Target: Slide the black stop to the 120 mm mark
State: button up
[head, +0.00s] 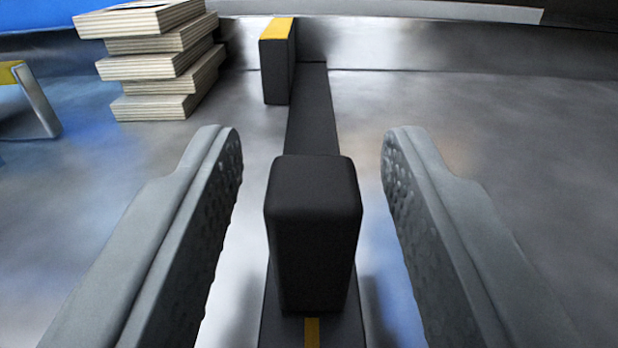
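The black stop (313,230) is an upright dark block with rounded edges, standing on a dark rail (313,105) that runs away from me. My gripper (311,140) is open, with one textured finger on each side of the stop. A gap shows between the stop and each finger, so neither touches it. A short yellow line (312,331) shows on the rail just in front of the stop. No numbers can be read, so I cannot tell which mark it is.
A dark block with a yellow top (277,60) stands at the far end of the rail, on its left. A stack of pale layered boards (165,65) stands at back left. A yellow-topped metal piece (35,98) is at far left. The metal surface at right is clear.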

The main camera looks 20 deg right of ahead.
jog(key=shift+s, duration=0.1)
jog(key=v, duration=1.7)
jog(key=shift+s, duration=0.1)
jog(key=shift+r, duration=0.1)
jog(key=s+a+r+n+y, duration=0.1)
jog(key=s+a+r+y, duration=0.1)
jog(key=s+a, duration=0.6)
jog(key=s+a+r+n+y, duration=0.1)
jog(key=s+a+n+y, duration=0.1)
jog(key=s+a, duration=0.6)
jog(key=shift+s+r+y, duration=0.4)
jog(key=shift+s+y, duration=0.1)
jog(key=shift+s, duration=0.5)
dwell(0.7)
